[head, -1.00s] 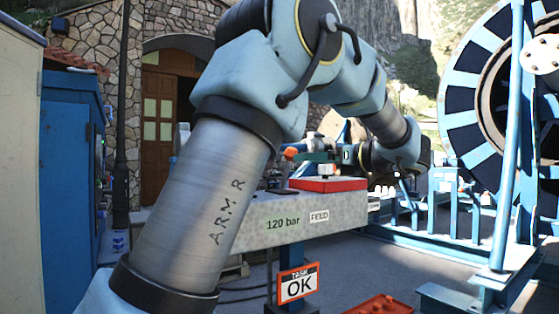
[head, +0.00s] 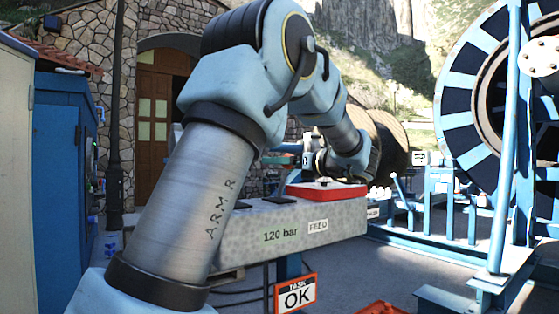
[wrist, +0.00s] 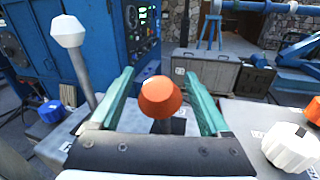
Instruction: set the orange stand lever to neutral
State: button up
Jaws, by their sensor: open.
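The orange stand lever shows in the wrist view as an orange knob (wrist: 160,98) on a dark shaft. My gripper (wrist: 160,76) is open, its two teal fingers on either side of the knob with a visible gap at each side. Whether the knob is at finger depth is hard to tell. The lower shaft is hidden behind the gripper's dark palm. In the head view my gripper (head: 281,160) is small, above the grey bench, and I cannot make out the orange knob there.
A white-knobbed lever (wrist: 68,32) stands left of my gripper, and a white knob (wrist: 290,148) lies close at right. The grey bench (head: 345,227) carries a red box (head: 340,194). A blue cabinet (wrist: 95,50) is beyond. The large reel (head: 470,95) stands at right.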

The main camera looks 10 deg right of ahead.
jog(key=shift+w+a, duration=0.15)
jog(key=shift+a, duration=0.05)
grip_shut()
dwell(0.6)
